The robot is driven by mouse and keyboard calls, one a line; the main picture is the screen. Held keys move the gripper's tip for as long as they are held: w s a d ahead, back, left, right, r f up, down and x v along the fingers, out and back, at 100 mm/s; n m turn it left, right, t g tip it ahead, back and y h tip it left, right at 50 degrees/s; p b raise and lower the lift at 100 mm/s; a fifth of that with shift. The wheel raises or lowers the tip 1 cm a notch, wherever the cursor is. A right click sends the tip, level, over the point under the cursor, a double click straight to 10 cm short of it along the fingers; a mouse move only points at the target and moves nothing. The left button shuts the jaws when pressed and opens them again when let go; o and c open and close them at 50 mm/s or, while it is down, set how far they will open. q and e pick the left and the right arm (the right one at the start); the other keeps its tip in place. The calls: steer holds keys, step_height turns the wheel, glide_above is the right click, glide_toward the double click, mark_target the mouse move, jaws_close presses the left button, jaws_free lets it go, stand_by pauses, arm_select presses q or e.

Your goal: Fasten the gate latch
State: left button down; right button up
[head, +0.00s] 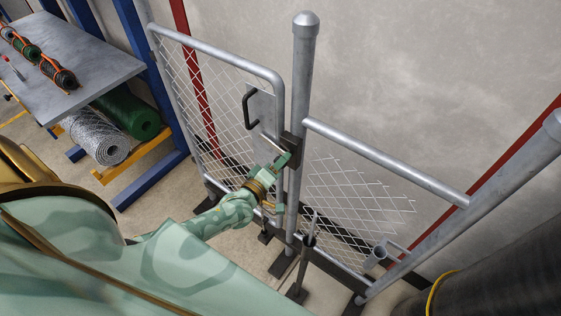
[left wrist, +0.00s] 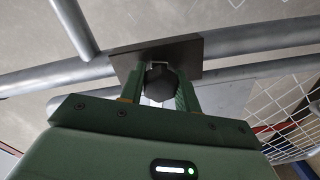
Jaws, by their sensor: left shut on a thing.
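The grey tubular gate (head: 222,52) with chain-link mesh stands at left of the round-capped post (head: 304,70). The gate carries a grey plate with a black pull handle (head: 248,108). A pale latch bar (head: 272,142) runs from the plate toward a dark bracket (head: 293,143) at the post; whether it sits fully in the bracket I cannot tell. My left gripper (head: 284,160) is at the latch, just below the bracket. In the left wrist view its fingers are shut on a dark latch knob (left wrist: 160,88) before a dark plate (left wrist: 155,50). My right gripper is out of view.
A fixed fence panel (head: 385,158) with partly woven mesh stands right of the post. A workbench (head: 70,60) with tied wire rolls is at left, above green and grey mesh rolls. A big dark roll (head: 490,285) is at lower right.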

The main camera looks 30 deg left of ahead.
arm_select(q)
steer(key=shift+n, duration=1.5)
steer(key=c, duration=1)
jaws_free()
steer(key=s, duration=0.5)
steer(key=s+a, duration=0.1)
steer(key=s, duration=1)
steer(key=shift+s+a+r, duration=0.15)
steer(key=shift+a+r, duration=0.05)
steer(key=shift+r, duration=0.1)
